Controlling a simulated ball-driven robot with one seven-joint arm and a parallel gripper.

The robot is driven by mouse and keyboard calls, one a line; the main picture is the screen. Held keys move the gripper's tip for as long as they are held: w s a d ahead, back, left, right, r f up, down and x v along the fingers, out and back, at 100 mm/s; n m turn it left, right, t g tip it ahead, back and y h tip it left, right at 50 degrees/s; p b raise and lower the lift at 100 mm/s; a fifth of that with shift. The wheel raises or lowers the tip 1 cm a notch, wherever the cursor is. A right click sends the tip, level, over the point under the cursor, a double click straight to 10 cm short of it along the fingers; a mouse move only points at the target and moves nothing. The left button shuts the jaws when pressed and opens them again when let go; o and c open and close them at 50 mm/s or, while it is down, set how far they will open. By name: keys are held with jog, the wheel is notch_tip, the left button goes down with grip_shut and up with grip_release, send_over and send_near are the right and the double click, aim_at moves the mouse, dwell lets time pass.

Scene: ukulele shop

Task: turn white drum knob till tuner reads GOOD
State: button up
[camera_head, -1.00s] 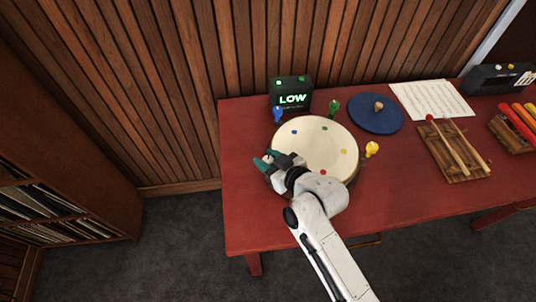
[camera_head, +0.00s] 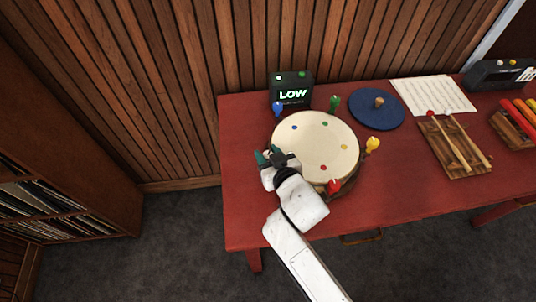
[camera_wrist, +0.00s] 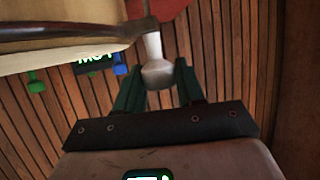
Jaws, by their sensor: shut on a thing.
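The round cream drum (camera_head: 316,147) lies on the red table. The white drum knob (camera_wrist: 157,72) shows in the wrist view on a pale stem at the drum's rim. My gripper (camera_head: 267,157) is at the drum's left side, with its green fingers shut on either side of this knob. In the head view the gripper hides the knob. The black tuner (camera_head: 292,93) stands behind the drum and reads LOW in green. It appears upside down and partly cut off by the drum in the wrist view (camera_wrist: 95,62).
Blue (camera_head: 278,108), green (camera_head: 335,103), yellow (camera_head: 372,144) and red (camera_head: 333,186) knobs surround the drum. To the right are a blue disc (camera_head: 376,112), a music sheet (camera_head: 434,97) and a wooden tray (camera_head: 452,150) with mallets. The table's left front is clear.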

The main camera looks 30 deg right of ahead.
jog(key=o, duration=0.9)
jog(key=shift+o, duration=0.2)
jog(key=b+v, duration=0.1)
jog(key=v, duration=0.9)
jog(key=shift+s, duration=0.4)
jog(key=shift+r, duration=0.15)
